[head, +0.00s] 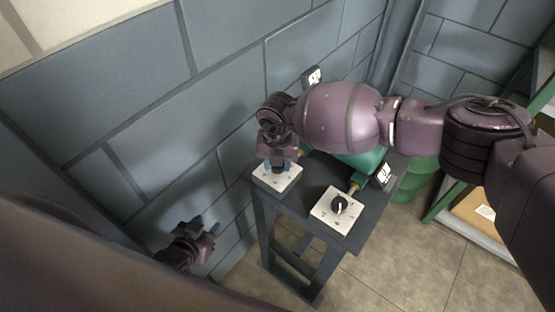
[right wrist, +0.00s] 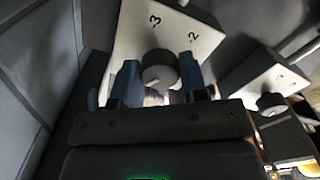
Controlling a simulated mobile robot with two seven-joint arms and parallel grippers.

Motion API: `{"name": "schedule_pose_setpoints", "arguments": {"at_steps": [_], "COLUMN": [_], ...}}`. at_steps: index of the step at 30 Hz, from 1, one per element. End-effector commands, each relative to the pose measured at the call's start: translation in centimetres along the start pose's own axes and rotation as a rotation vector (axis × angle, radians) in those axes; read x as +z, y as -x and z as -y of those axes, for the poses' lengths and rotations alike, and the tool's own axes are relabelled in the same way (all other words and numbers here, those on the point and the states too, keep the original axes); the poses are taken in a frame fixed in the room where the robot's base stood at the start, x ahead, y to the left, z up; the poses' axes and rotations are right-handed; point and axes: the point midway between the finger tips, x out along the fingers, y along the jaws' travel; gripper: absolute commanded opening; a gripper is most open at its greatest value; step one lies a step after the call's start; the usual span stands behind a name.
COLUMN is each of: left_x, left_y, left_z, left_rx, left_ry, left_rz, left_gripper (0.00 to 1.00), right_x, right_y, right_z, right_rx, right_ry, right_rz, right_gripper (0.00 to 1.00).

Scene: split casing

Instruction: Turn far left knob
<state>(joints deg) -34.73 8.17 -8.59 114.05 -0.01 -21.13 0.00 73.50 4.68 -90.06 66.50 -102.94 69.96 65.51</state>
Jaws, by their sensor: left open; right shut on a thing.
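The far left knob (right wrist: 160,70) is round and grey, on a white box with the marks 3 and 2 beside it. That box (head: 290,184) sits at the left end of the dark table in the head view, where my right gripper hides its knob. My right gripper (head: 278,168) has come down over the box. In the right wrist view its blue fingertips (right wrist: 158,82) stand on both sides of the knob, shut on it. My left gripper (head: 212,228) is open and empty, low beside the wall, left of the table.
A second white box (head: 326,216) with a black knob (head: 340,204) stands at the table's front. The dark table (head: 290,215) also bears a green thing (head: 372,162). A grey block wall (head: 130,90) is close behind. A green bin (head: 414,180) is at the right.

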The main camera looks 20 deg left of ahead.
Motion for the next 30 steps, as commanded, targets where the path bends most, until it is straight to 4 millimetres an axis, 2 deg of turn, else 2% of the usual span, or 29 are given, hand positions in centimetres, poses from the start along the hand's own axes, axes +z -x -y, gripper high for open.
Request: {"name": "schedule_pose_setpoints", "arguments": {"at_steps": [15,16,21,30], "left_x": [-0.53,-0.54,-0.53,-0.40], "left_y": [-0.25,-0.25,-0.25,-0.19], "left_z": [-0.03,-0.04,-0.04,-0.03], "left_rx": [0.002,0.002,0.002,0.001], "left_ry": [-0.001,-0.001,-0.001,-0.001], "left_rz": [-0.009,-0.009,-0.009,-0.007], "left_gripper": [0.43,0.43,0.43,0.43], "right_x": [0.05,0.04,0.03,0.04], "right_y": [0.06,0.06,0.04,0.20], "right_z": [-0.01,-0.01,0.00,0.01], "right_rx": [0.001,0.001,0.001,0.000], "right_ry": [-0.022,-0.022,-0.021,-0.020], "right_rz": [0.001,0.001,0.001,0.001], "right_gripper": [0.16,0.41,0.66,0.66]}}
